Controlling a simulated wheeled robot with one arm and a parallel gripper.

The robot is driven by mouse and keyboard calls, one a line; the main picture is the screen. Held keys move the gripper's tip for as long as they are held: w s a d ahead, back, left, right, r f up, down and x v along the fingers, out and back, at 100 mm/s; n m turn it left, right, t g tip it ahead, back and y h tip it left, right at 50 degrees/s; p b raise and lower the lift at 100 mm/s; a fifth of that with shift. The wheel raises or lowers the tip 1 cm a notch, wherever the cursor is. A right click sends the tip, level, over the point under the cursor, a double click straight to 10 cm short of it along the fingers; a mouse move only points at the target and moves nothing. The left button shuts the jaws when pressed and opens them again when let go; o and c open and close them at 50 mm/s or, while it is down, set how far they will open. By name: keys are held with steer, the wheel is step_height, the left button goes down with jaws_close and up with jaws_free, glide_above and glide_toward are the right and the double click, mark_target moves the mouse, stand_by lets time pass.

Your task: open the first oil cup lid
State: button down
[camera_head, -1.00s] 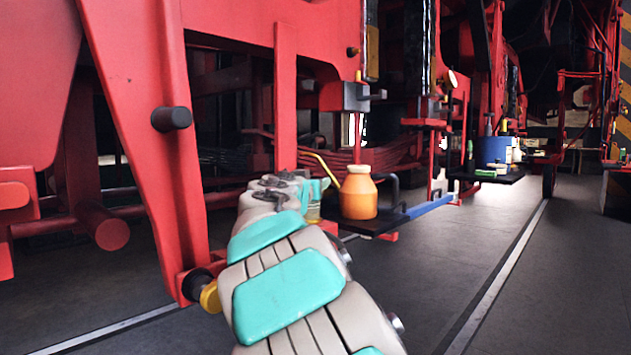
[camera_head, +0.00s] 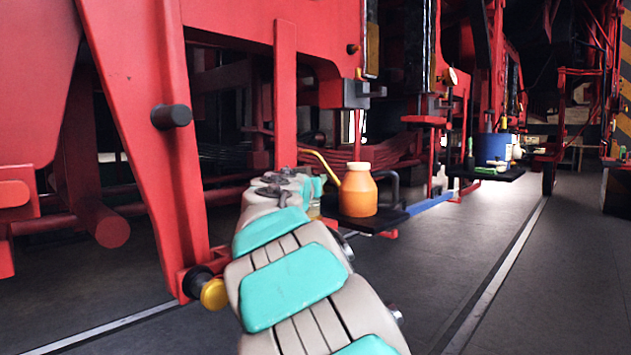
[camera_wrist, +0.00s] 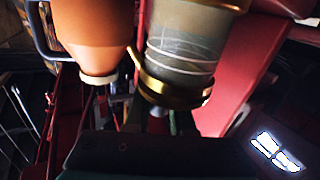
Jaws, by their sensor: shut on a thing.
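The oil cup (camera_wrist: 180,60) is a clear glass cylinder with brass rings, upside down in the wrist view. Its brass lid end (camera_wrist: 172,93) faces the dark edge of my gripper (camera_wrist: 157,125) at the bottom of that view. My gripper is shut on the lid, but the contact itself is dark and hard to see. In the head view my gripper (camera_head: 312,190) reaches in beside the small shelf, mostly hidden by my wrist. A bit of the glass cup (camera_head: 314,210) shows there. I cannot tell how far the lid is tilted.
An orange oil can (camera_head: 358,192) with a thin yellow spout stands on the black shelf (camera_head: 375,222), close to my gripper; it also shows in the wrist view (camera_wrist: 95,35). Red frame beams (camera_head: 150,130) rise at the left. The floor at the right is clear.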

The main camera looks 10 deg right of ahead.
steer(key=shift+r, duration=0.1)
stand_by(0.3)
steer(key=p, duration=0.1)
steer(key=n+p, duration=0.1)
steer(key=shift+w+a+r+p, duration=0.15)
steer(key=shift+r+p, duration=0.15)
steer(key=shift+p, duration=0.05)
steer(key=shift+w+a+r+n+g+p, duration=0.1)
steer(key=shift+w+a+n+g+p, duration=0.4)
steer(key=shift+n+g, duration=0.55)
steer(key=shift+w+a+r+n+g+p, duration=0.1)
steer(key=shift+w+n+g+p, duration=0.25)
steer(key=shift+n+g+p, duration=0.7)
steer(key=shift+w+a+r+n+g+p, duration=0.1)
steer(key=shift+w+a+n+g+p, duration=0.3)
steer(key=shift+n, duration=1.1)
steer(key=shift+g, duration=0.3)
steer(key=shift+d, duration=0.1)
steer(key=c, duration=0.8)
jaws_free()
steer(key=shift+o, duration=0.2)
